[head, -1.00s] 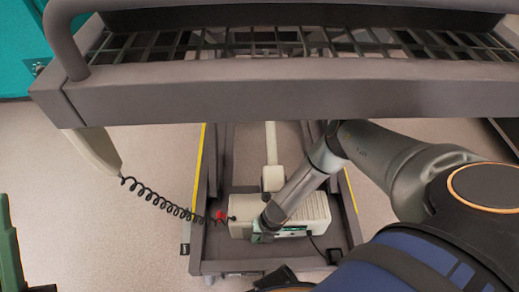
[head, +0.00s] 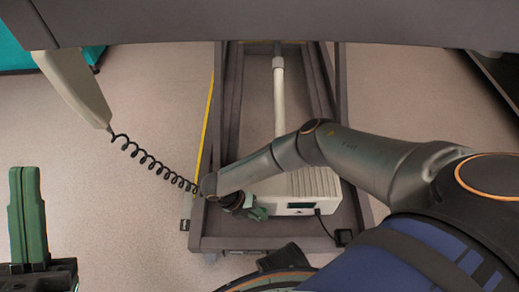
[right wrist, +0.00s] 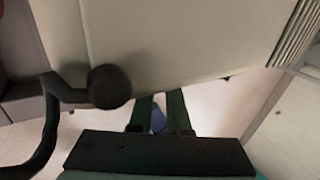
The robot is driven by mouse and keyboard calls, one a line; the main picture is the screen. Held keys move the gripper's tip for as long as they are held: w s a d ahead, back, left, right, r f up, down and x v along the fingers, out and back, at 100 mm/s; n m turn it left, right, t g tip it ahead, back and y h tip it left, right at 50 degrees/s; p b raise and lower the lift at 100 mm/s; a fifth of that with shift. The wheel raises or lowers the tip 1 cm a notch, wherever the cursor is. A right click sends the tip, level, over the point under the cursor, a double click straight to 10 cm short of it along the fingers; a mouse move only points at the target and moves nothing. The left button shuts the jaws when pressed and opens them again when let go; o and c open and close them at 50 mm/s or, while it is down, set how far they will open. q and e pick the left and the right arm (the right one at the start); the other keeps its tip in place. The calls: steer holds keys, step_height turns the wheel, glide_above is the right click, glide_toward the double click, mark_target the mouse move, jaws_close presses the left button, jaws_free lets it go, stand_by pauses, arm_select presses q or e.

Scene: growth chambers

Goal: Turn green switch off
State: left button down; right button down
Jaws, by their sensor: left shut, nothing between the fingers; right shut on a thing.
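A white box unit (head: 310,188) lies on the low frame, with a dark green panel (head: 300,205) on its front. I cannot make out a separate green switch. My right gripper (head: 258,213) is at the box's left front end, with its arm across the box's left part. In the right wrist view its green fingers (right wrist: 160,106) reach under the box edge (right wrist: 190,40). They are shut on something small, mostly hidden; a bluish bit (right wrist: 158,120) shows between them. My left gripper (head: 28,170) is shut and empty, upright at the lower left, far from the box.
A black coiled cord (head: 150,160) runs from a pale handset (head: 75,85) towards the box. In the right wrist view its black plug (right wrist: 108,87) sits beside the fingers. A dark shelf edge (head: 280,22) crosses above. A grey frame (head: 235,242) surrounds the box.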

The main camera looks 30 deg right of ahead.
steer(key=shift+a+f+g+h, duration=0.1)
steer(key=shift+f+g+h, duration=0.15)
steer(key=shift+h, duration=0.35)
steer(key=shift+r+b, duration=0.1)
steer(key=shift+b, duration=0.2)
steer(key=c, duration=0.9)
jaws_free()
steer(key=shift+o, duration=0.2)
steer(key=p+v, duration=0.3)
steer(key=v, duration=0.9)
steer(key=shift+w+a, duration=0.2)
steer(key=shift+w, duration=0.05)
